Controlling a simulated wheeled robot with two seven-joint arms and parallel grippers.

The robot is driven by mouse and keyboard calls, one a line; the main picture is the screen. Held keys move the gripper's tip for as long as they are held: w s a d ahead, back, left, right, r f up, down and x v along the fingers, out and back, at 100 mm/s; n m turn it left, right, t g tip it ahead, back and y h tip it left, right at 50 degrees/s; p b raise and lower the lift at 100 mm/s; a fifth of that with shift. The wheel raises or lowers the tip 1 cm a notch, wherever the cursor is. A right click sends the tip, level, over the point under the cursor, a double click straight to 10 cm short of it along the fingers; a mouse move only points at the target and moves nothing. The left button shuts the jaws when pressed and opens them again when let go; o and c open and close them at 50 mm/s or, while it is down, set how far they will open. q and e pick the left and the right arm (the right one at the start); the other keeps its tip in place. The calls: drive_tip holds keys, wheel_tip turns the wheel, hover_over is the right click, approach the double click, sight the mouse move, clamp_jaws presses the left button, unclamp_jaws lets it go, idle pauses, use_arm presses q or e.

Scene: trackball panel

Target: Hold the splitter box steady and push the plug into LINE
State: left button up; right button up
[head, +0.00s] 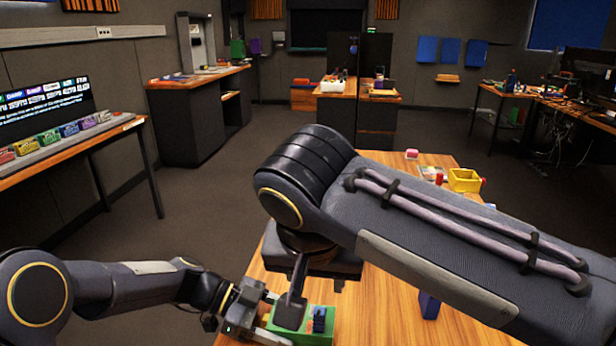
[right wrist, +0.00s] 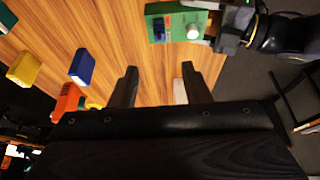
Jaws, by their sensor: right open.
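The green splitter box (head: 318,338) lies on the wooden table at the bottom of the head view, partly hidden by my right gripper. It also shows at the top of the right wrist view (right wrist: 160,10), with a blue part and a white round knob on top. My left gripper (head: 262,318) is at the box's left end in the head view; whether its jaws press on the box is unclear. My right gripper (right wrist: 157,78) points down, open, its fingers apart. A small whitish piece (right wrist: 179,92) shows beside its right finger. I cannot identify the plug or the LINE socket.
A blue block (head: 429,306) stands on the table (head: 385,320), right of the splitter box. A yellow bin (head: 465,181) is at the far end, near small red and pink items. An orange object (right wrist: 68,103) shows in the right wrist view. Bare wood lies between.

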drive_tip(key=v, duration=0.8)
drive_tip(key=shift+w+r, duration=0.25)
drive_tip(key=shift+r, duration=0.35)
use_arm(q)
drive_tip(key=o, duration=1.1)
drive_tip(key=shift+a, duration=0.1)
drive_tip(key=v, duration=1.2)
drive_tip(key=shift+o, duration=0.2)
drive_tip(key=shift+o, duration=1.1)
